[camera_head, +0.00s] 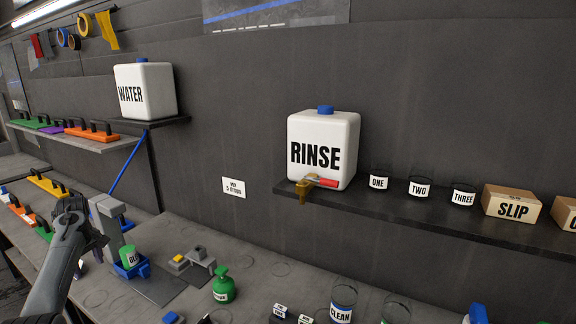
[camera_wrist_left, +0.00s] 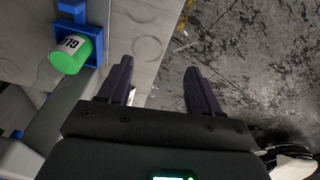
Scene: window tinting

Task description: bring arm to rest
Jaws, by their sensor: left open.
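My left gripper (camera_wrist_left: 160,90) is open and empty in the left wrist view. One finger is over the edge of the grey bench (camera_wrist_left: 145,50) and the other over the dark, scuffed floor (camera_wrist_left: 260,60). In the head view my left arm comes in from the lower left, and the dark gripper (camera_head: 88,232) is above the bench at the left, small and hard to make out. My right gripper is not in view.
A green labelled container (camera_head: 128,256) sits in a blue holder (camera_head: 140,270) near my left gripper; it also shows in the wrist view (camera_wrist_left: 70,55). A green bottle (camera_head: 223,288) stands further right. A shelf (camera_head: 400,215) holds a white RINSE jug (camera_head: 322,135).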

